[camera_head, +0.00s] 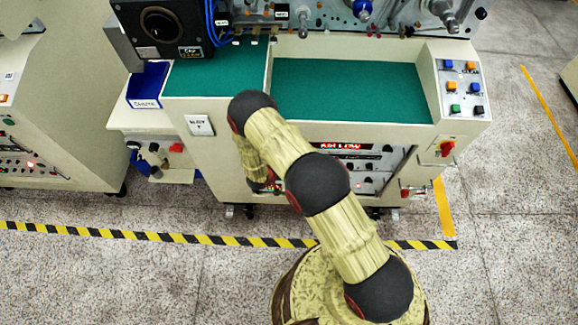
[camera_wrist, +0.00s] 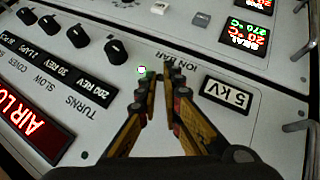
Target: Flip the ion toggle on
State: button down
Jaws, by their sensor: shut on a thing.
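My gripper (camera_wrist: 167,88) reaches down to the light control panel (camera_wrist: 275,115) in the wrist view, its two fingers close together just below the ION BAR label (camera_wrist: 168,61). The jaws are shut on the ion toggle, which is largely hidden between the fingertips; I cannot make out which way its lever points. In the head view my arm hides the gripper's fingertips.
Several black knobs (camera_wrist: 76,36) line the panel's left side, near the red lit display (camera_wrist: 35,127). A rocker switch (camera_wrist: 200,19) and a temperature display (camera_wrist: 245,34) lie beyond.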

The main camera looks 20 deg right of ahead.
jog(key=shift+a, duration=0.1)
dwell(0.4)
jog(key=c, duration=2)
grip_release()
jog(key=shift+o, duration=0.2)
jog(key=v, duration=1.1)
jog(key=shift+a+r, duration=0.2)
jog(key=shift+r, duration=0.15)
jog(key=shift+s, duration=0.1)
